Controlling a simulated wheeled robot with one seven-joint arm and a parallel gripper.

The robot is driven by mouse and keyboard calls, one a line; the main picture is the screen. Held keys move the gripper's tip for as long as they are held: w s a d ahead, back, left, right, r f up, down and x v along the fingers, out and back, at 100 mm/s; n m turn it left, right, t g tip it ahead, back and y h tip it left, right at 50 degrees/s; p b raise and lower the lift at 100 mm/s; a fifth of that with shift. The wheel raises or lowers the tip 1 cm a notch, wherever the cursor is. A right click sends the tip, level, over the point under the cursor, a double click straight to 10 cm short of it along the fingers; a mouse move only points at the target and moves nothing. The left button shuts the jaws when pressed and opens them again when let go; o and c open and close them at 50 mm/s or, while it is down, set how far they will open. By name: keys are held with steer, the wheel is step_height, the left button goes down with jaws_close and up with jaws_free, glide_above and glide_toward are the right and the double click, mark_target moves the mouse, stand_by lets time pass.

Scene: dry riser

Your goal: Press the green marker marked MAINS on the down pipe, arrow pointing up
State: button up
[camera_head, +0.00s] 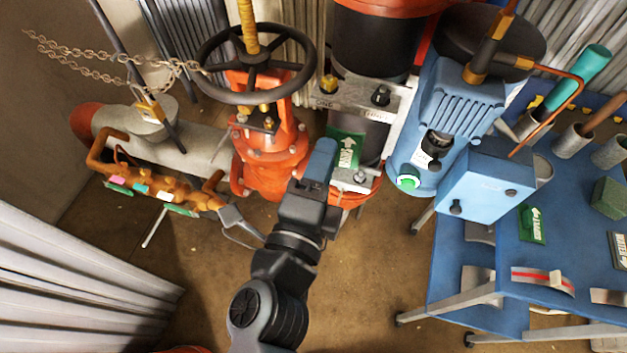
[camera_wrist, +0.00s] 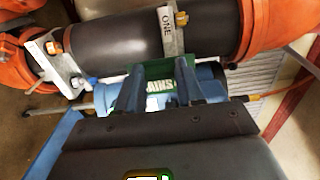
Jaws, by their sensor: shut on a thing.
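My gripper (camera_head: 322,162) is shut on a green marker (camera_head: 346,148) with a white upward arrow and white lettering. In the wrist view, the marker (camera_wrist: 153,70) sits between my fingertips (camera_wrist: 158,88), which partly cover its word; "AINS" is readable. In the head view the marker overlaps the dark down pipe (camera_head: 373,138), just below a grey clamp. The dark pipe (camera_wrist: 110,45) also crosses the wrist view, with the marker's edge beside it. I cannot tell whether the marker touches the pipe.
A red valve (camera_head: 268,155) with a black handwheel (camera_head: 255,62) stands left of my gripper. A blue pump motor (camera_head: 445,125) and blue box (camera_head: 487,190) stand right. A blue table (camera_head: 575,255) holds another green marker (camera_head: 532,224). The floor in front is clear.

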step_height(320, 180, down, 9)
steer(key=b, duration=0.8)
steer(key=shift+s+b, duration=0.15)
steer(key=shift+b, duration=0.25)
steer(key=shift+s+p, duration=0.1)
steer(key=shift+p, duration=0.2)
steer(key=p, duration=0.2)
glide_toward(345, 128)
steer(key=shift+x, duration=2.6)
steer(key=shift+w+d, duration=0.15)
steer(key=shift+w, duration=0.25)
stand_by(0.3)
stand_by(0.5)
steer(key=o, duration=1.1)
